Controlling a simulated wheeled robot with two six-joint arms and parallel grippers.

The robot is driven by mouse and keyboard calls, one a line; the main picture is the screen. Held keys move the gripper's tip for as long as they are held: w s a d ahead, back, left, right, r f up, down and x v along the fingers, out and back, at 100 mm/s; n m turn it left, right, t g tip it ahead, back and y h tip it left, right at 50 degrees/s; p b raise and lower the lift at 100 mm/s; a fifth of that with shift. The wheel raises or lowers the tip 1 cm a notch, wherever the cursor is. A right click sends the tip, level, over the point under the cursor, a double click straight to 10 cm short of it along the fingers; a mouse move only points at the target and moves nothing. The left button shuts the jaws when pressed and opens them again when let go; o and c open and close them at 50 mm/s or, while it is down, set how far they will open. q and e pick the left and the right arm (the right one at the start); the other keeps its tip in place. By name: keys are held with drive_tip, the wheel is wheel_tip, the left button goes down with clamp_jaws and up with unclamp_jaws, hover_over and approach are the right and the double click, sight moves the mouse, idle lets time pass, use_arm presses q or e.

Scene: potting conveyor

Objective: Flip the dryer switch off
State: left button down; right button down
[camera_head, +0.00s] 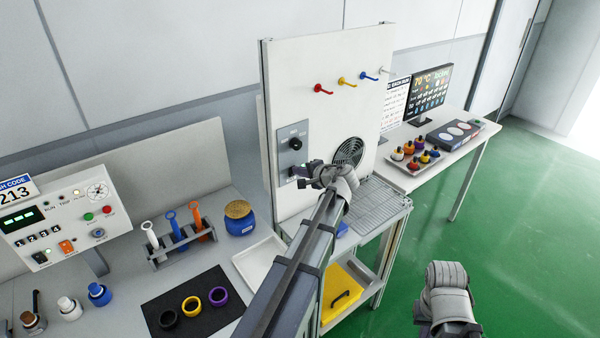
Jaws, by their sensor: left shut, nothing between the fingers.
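The dryer's grey control panel (284,139) is on the left part of the upright white board. It carries a black round knob (296,144). Low on the panel a small green light (291,171) shows beside the gripper; the switch there is largely hidden. My left gripper (302,172) is shut and empty, its tips at the lower part of the panel. I cannot tell whether they touch the switch. A part of my right arm shows at the bottom right; its fingers are not visible.
A round fan grille (348,151) and a wire rack (382,205) are right of my left wrist. Coloured hooks (322,89) stick out above. A white tray (258,262) and a blue jar (239,222) stand left of my forearm. Green floor is clear at right.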

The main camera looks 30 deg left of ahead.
drive_tip(key=shift+r, duration=0.15)
drive_tip(key=shift+r+p, duration=0.85)
drive_tip(key=shift+p, duration=0.1)
